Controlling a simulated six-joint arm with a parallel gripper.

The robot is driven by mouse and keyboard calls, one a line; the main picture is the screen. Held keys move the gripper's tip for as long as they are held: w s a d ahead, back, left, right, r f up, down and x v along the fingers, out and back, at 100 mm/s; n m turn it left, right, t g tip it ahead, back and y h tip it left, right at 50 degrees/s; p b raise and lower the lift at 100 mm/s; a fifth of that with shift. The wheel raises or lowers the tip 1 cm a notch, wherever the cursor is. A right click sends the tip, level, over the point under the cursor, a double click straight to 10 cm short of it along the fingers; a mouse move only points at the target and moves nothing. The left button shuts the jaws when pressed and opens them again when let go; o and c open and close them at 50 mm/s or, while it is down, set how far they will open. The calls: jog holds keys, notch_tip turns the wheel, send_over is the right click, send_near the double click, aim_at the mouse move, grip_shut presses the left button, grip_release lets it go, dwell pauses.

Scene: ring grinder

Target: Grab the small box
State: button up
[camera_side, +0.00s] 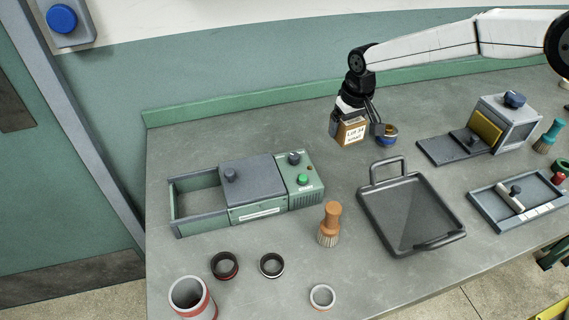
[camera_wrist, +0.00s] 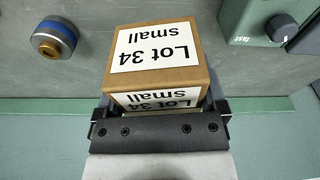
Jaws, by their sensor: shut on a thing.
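The small box (camera_side: 351,132) is brown cardboard with white labels reading "Lot 34 small". My gripper (camera_side: 357,112) is shut on it and holds it at the back of the workbench; in the side view the box appears to be above the bench top. In the wrist view the box (camera_wrist: 155,55) sits between the jaws of my gripper (camera_wrist: 160,110), its labels upside down. The far sides of the box are hidden.
A blue-banded round part (camera_side: 387,134) stands just right of the box. The green grinder (camera_side: 262,186) is to the left, a dark tray (camera_side: 440,236) in front, a brush (camera_side: 329,225) nearer the front. Several rings lie at the front left. The back left bench is clear.

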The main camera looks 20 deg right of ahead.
jog(key=s+d+r, duration=0.1)
jog(key=s+r, duration=0.2)
jog(key=s, duration=0.3)
jog(key=shift+s+d, duration=0.25)
jog(key=shift+s, duration=0.1)
dwell(0.5)
